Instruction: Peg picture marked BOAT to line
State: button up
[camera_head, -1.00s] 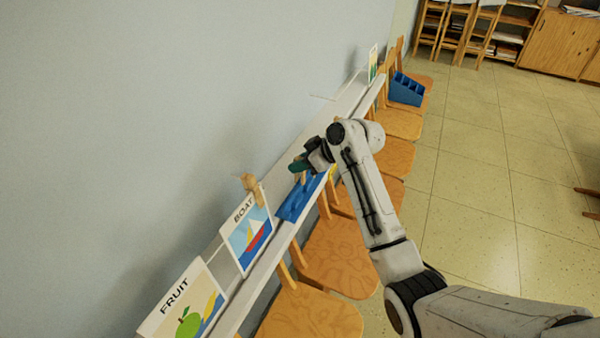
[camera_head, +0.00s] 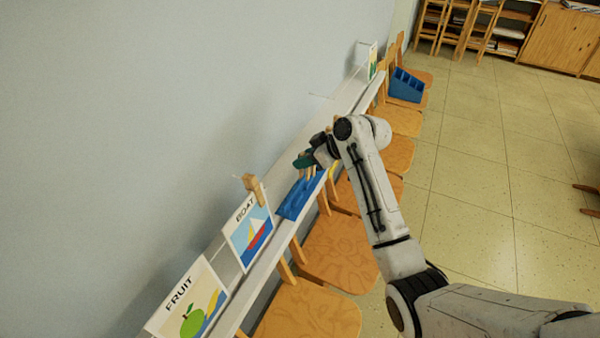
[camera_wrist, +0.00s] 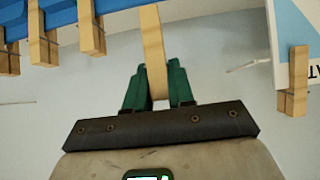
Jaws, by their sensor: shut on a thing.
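The picture marked BOAT (camera_head: 247,240), with a sailboat, leans upright on the ledge by the wall. A wooden peg (camera_head: 253,187) is at its top edge. In the wrist view a corner of the picture (camera_wrist: 290,25) and that peg (camera_wrist: 297,80) show at the right. My gripper (camera_head: 305,161) is above the ledge, beyond the picture. In the wrist view its green fingers (camera_wrist: 158,88) are shut on another wooden peg (camera_wrist: 154,45), which sticks out past the tips. Only short pieces of a thin line (camera_head: 320,97) show near the wall.
A blue tray (camera_head: 290,208) stands on the ledge (camera_head: 262,268) below my gripper; several pegs sit along it in the wrist view. A FRUIT picture (camera_head: 190,300) stands nearer. Wooden chairs (camera_head: 335,250) line the ledge. A blue caddy (camera_head: 406,86) is farther off.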

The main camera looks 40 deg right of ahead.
jog(key=shift+s+d+r+p, duration=0.15)
jog(key=shift+s+d+p, duration=0.1)
jog(key=shift+s, duration=0.3)
jog(key=shift+s+d+r+p, duration=0.15)
jog(key=shift+s+p, duration=0.15)
jog(key=shift+s, duration=0.3)
jog(key=shift+s+d+r+p, duration=0.1)
jog(key=shift+s+d+p, duration=0.15)
jog(key=shift+s, duration=0.3)
